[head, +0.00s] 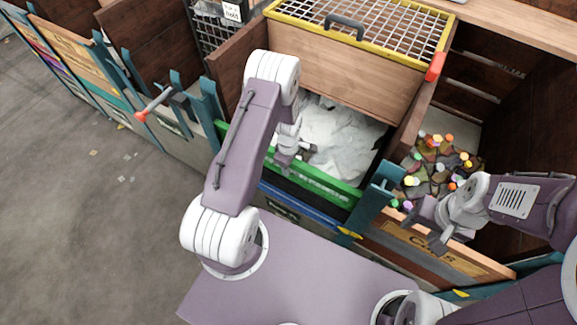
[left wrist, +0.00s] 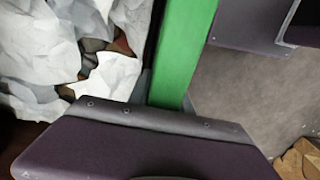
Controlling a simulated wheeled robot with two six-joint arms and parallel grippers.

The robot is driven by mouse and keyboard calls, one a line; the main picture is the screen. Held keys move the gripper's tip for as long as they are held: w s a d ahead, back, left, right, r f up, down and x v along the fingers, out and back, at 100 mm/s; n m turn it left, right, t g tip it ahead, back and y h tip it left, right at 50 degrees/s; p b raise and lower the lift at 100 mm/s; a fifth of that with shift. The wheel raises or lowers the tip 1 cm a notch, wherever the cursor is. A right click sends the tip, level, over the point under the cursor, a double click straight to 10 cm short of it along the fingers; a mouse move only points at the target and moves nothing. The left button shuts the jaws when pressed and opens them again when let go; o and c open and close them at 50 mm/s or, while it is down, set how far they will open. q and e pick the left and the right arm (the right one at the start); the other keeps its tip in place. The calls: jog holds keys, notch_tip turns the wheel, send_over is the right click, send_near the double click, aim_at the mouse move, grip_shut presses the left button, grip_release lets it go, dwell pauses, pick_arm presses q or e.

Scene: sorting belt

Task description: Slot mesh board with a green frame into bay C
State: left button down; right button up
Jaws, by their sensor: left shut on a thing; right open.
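The green-framed board (head: 328,184) shows as a green bar across the front of the middle bay, with white crumpled paper (head: 343,140) behind it. Its mesh cannot be made out. My left gripper (head: 287,160) is shut on the green bar near its middle, partly hidden by my own arm. The green bar (left wrist: 185,50) also runs into the gripper (left wrist: 162,103) in the left wrist view. My right gripper (head: 428,222) is open and empty near the front of the right bay. No letter C is readable on any bay.
A yellow-framed mesh panel (head: 385,28) with a grey handle lies over the back of the middle bay. A blue board (head: 300,208) sits below the green bar. The right bay holds several colourful cans (head: 440,165) behind a wooden front board (head: 440,252). Open floor (head: 90,220) lies left.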

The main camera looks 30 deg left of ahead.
pick_arm(q)
jog(key=shift+f, duration=0.2)
jog(key=c, duration=1.1)
grip_release()
notch_tip(320, 180, up, 9)
jog(key=shift+r+p, duration=0.1)
jog(key=shift+p, duration=0.45)
